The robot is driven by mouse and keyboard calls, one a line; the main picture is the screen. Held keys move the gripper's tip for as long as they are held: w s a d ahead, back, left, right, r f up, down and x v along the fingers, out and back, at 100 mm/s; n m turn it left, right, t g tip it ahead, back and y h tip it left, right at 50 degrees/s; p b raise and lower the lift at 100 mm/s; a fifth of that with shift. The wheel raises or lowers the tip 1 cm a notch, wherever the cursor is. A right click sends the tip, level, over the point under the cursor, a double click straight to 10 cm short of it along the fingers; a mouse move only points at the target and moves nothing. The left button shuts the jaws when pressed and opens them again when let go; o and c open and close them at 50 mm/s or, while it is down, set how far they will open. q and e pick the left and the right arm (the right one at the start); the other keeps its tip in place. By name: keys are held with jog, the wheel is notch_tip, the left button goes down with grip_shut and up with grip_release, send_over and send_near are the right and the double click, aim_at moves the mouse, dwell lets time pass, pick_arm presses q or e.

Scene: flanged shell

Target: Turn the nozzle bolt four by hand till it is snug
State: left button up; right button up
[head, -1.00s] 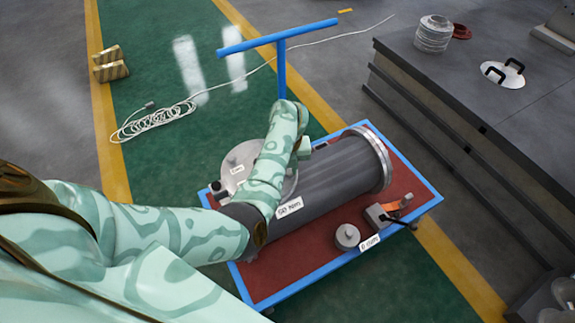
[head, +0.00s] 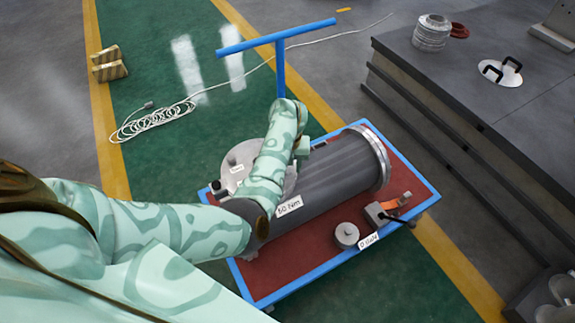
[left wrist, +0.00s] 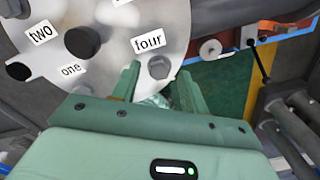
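The nozzle bolt four (left wrist: 159,67) is a grey hex head in the pale round flange plate (left wrist: 112,62), beside a label reading "four". My left gripper (left wrist: 160,76) is open. In the left wrist view its two green fingers stand on either side of the bolt head; whether they touch it I cannot tell. The flange plate (head: 236,158) shows partly behind my arm. My right gripper is not in view.
The shell lies on a red cart top with a blue rim (head: 420,210). The blue cart handle (head: 280,65) rises behind my wrist. A grey bench (head: 470,90) stands right.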

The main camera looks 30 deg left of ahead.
pick_arm(q)
notch_tip(320, 180, up, 16)
jog(key=p, duration=0.8)
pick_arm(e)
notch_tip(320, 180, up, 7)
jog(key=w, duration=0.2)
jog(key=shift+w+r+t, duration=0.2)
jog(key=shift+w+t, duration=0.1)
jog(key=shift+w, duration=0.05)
pick_arm(q)
jog(key=shift+r, duration=0.1)
